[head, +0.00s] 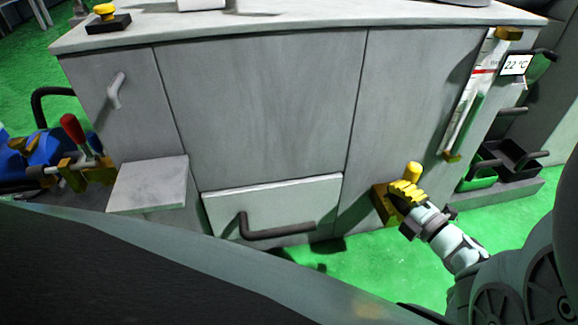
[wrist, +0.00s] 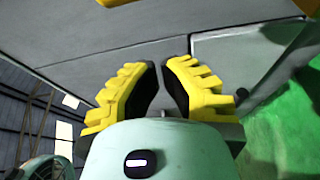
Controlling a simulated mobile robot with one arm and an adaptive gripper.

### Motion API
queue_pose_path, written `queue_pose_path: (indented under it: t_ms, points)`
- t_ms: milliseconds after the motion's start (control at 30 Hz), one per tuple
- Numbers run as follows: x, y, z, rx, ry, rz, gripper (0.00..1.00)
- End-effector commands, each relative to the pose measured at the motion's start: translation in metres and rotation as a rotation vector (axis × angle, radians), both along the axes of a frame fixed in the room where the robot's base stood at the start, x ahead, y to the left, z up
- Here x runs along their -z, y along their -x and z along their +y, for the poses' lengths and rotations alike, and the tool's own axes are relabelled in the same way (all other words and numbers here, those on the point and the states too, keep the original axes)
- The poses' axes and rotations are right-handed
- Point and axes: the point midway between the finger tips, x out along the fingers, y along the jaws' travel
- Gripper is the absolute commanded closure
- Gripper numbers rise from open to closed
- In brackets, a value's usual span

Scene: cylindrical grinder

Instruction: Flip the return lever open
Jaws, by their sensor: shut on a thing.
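A brass-coloured block (head: 384,205) with a rounded yellow knob (head: 413,170) sits low on the right part of the grey cabinet front. I take this to be the return lever; its arm is hidden behind my fingers. My gripper (head: 402,190), with yellow ribbed fingers, is at the block, just below the knob. In the wrist view my gripper (wrist: 160,68) has its fingertips close together with dark pads facing. The gripped part is hidden there. Yellow pieces are cut off at the top edge of that view.
A lower drawer panel (head: 270,205) has a dark bar handle (head: 275,231). A red-handled clamp (head: 73,129) and grey ledge (head: 148,185) are at left. A tube gauge (head: 470,100), a 22 °C display (head: 516,65) and black bins (head: 505,158) are at right. Green floor is clear below.

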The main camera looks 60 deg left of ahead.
Motion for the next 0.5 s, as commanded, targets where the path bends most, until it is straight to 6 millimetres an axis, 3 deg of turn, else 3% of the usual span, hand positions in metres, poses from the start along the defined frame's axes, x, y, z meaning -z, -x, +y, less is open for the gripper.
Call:
queue_pose_path:
  t_ms: [200, 500]
  points:
    - [-0.002, 0.000, -0.041, 0.009, 0.004, -0.001, 1.00]
    - [-0.001, 0.003, -0.064, 0.002, -0.002, -0.004, 1.00]
